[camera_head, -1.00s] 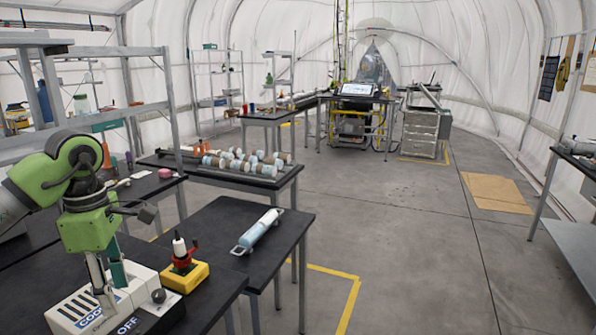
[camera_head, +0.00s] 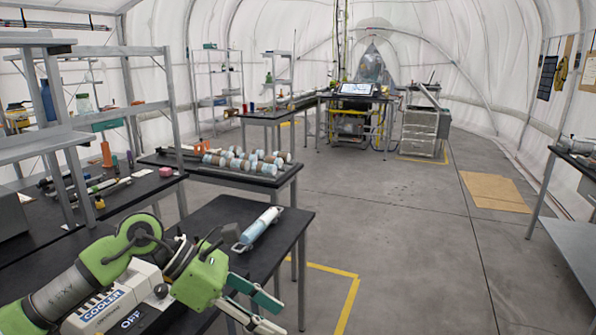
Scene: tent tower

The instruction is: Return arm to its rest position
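My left arm, green and grey, reaches in from the lower left. Its gripper (camera_head: 272,314) is at the bottom centre-left, pointing right and down. The two fingers are apart with nothing visible between them. The gripper is in front of the near dark table, below and right of a white cooler unit (camera_head: 112,292) marked COOLER and OFF, which the arm partly covers. A pale blue cylinder with end handles (camera_head: 258,229) lies on the dark table (camera_head: 218,216) beyond the arm. My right gripper is not in view.
A rack of several capped cylinders (camera_head: 240,163) lies on a bench behind. A shelf frame (camera_head: 100,118) stands at the left. The grey floor (camera_head: 400,250) is open at centre and right. A side table (camera_head: 575,215) stands at the far right.

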